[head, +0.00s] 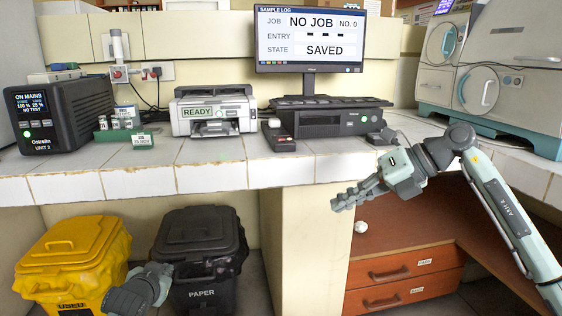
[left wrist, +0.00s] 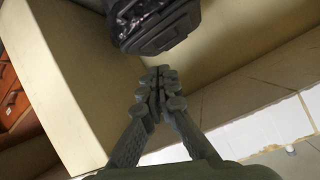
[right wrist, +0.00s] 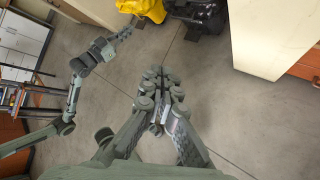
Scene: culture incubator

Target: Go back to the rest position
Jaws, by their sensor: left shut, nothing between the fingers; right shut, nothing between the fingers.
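My left gripper (head: 158,272) is low in front of the yellow and black bins in the head view. Its fingers are together and empty in the left wrist view (left wrist: 160,82). My right gripper (head: 342,201) is held out in front of the bench edge, above the level of the drawers, with its arm coming in from the right. Its fingers are closed with nothing between them in the right wrist view (right wrist: 164,80). Neither gripper appears to touch anything.
The tiled bench (head: 215,178) spans the head view and carries a power unit (head: 62,115), a printer (head: 213,113) and a monitor (head: 310,38). Below stand a yellow bin (head: 75,258), a black PAPER bin (head: 200,255) and wooden drawers (head: 405,270). Open floor shows in the right wrist view.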

